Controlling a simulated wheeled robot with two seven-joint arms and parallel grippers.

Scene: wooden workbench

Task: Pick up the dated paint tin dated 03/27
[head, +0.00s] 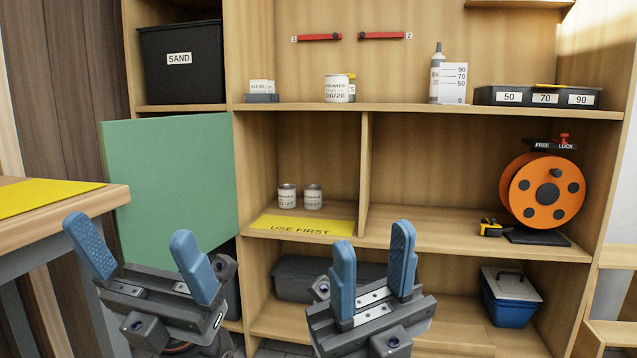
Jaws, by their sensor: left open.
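Two small paint tins stand upright side by side on the middle shelf, behind the yellow "USE FIRST" mat. The date on the left tin (287,196) is small and seems to end in 27. The date on the right tin (313,197) is too blurred to read. A larger tin (337,88) marked as primer, its date looking like 06/28, stands on the upper shelf. My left gripper (130,230) is open and empty, low in front of the green panel. My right gripper (373,236) is open, its fingers closer together, empty, in front of the shelf and right of the tins.
The yellow mat (300,226) lies along the shelf's front edge. A vertical divider (364,170) stands right of the tins. A green panel (170,175) stands left of that bay. An orange reel (545,190) sits at the far right.

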